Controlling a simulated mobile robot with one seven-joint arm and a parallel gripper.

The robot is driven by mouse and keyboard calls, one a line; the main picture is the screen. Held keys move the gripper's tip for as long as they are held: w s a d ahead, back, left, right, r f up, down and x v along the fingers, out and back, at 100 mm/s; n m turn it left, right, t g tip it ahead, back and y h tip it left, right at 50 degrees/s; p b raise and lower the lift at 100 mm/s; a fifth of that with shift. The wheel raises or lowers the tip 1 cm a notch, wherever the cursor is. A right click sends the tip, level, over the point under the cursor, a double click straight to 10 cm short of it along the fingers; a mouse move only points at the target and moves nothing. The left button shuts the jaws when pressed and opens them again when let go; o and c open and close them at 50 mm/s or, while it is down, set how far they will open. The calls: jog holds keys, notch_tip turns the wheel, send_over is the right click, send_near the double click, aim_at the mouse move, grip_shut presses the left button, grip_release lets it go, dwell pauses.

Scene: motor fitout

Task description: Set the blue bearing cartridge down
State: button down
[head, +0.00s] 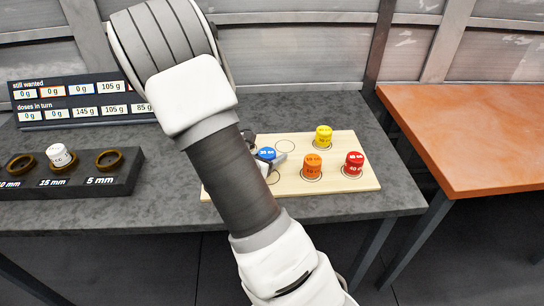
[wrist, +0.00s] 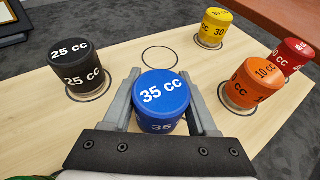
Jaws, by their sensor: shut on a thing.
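The blue bearing cartridge (wrist: 162,98), marked 35 cc, is upright between the two fingers of my gripper (wrist: 163,105) in the wrist view. The gripper is shut on it. In the head view the blue cartridge (head: 267,153) shows only in part beside my arm, over the pale wooden board (head: 330,143). I cannot tell whether its base touches the board. An empty ring outline (wrist: 160,57) lies just beyond it in the wrist view.
On the board stand black (wrist: 77,68), yellow (wrist: 215,27), orange (wrist: 252,82) and red (wrist: 292,56) cartridges. A dark rack (head: 85,180) at left holds a white cartridge (head: 60,155). A display panel (head: 80,100) stands behind it. An orange table (head: 480,130) is at right.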

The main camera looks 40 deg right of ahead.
jog(key=shift+f+b, duration=0.25)
jog(key=shift+b, duration=0.05)
jog(key=shift+c, duration=0.9)
grip_release()
jog(key=shift+r, duration=0.15)
